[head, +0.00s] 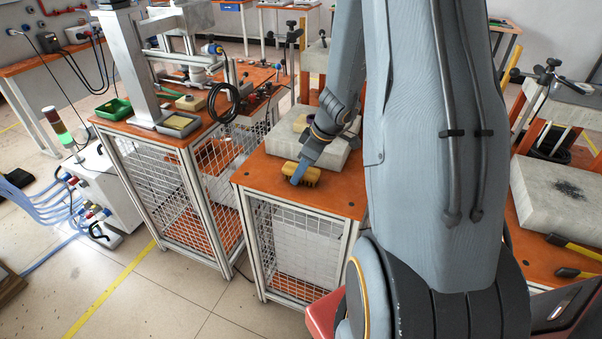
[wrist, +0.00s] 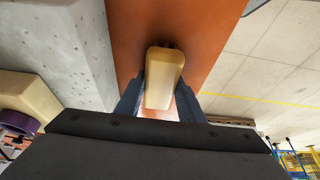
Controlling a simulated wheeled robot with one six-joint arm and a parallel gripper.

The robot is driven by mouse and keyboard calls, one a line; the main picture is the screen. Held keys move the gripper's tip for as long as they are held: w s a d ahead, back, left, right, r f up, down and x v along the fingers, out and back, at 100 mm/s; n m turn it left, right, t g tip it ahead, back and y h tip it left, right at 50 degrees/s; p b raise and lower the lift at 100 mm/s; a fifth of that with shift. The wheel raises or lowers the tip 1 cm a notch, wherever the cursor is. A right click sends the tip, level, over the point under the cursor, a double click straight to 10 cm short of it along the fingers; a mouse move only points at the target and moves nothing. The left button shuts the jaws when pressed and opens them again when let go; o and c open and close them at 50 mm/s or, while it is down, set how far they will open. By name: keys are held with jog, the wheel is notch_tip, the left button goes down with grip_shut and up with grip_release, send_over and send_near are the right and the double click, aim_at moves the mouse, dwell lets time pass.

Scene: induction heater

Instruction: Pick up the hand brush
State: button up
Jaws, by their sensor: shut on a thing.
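The hand brush (head: 311,176) has a yellow-tan back and is at the front of the small orange-topped table (head: 262,174), beside a concrete block. My gripper (head: 297,181) reaches down to it and is shut on it. In the wrist view the brush (wrist: 164,78) shows as a rounded tan block between the two fingers of my gripper (wrist: 160,100), over the orange tabletop. I cannot tell whether the brush touches the table or is just above it. Its bristles are mostly hidden.
A concrete block (head: 285,140) stands right behind the brush; in the wrist view it is on the left (wrist: 75,45). A tan block with a purple ring (wrist: 25,105) is at the far left there. Another orange-topped bench (head: 140,132) with a press stands to the left.

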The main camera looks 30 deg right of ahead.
jog(key=shift+r+p, duration=0.3)
jog(key=shift+p, duration=0.5)
jog(key=shift+w+r, duration=0.1)
jog(key=shift+r, duration=0.15)
notch_tip(320, 180, up, 9)
jog(key=shift+r+b, duration=0.2)
jog(key=shift+b, duration=0.5)
